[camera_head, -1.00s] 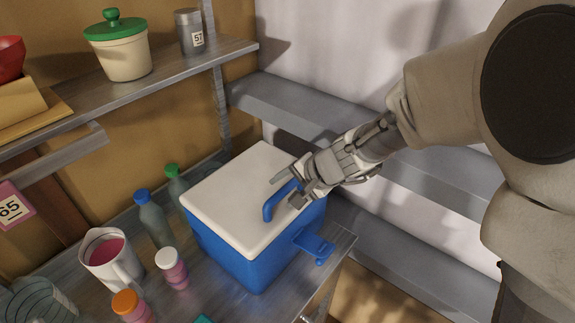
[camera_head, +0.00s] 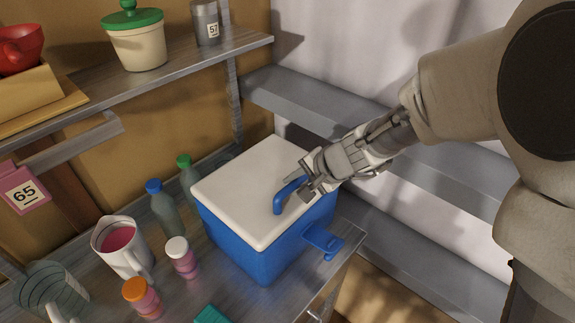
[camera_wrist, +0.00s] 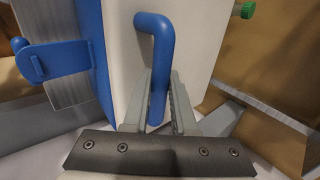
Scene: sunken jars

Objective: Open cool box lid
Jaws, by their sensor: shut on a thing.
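The cool box (camera_head: 245,248) has a blue body and a white lid (camera_head: 250,185) with a blue handle (camera_head: 281,203). The lid lies closed on the box in the head view. My gripper (camera_head: 305,184) is at the right end of the handle. In the wrist view the fingers (camera_wrist: 158,115) are on both sides of the blue handle (camera_wrist: 154,40), shut on it. The white lid (camera_wrist: 196,40) fills the background there. A blue latch tab (camera_head: 324,240) sticks out from the box's right side and also shows in the wrist view (camera_wrist: 60,62).
Bottles (camera_head: 165,208), a white jug (camera_head: 122,247) and small jars (camera_head: 181,258) stand left of the box on the metal shelf (camera_head: 215,285). An upper shelf (camera_head: 180,68) holds a green-lidded pot (camera_head: 137,40) and a grey canister (camera_head: 205,22). Empty rails (camera_head: 400,200) run at the right.

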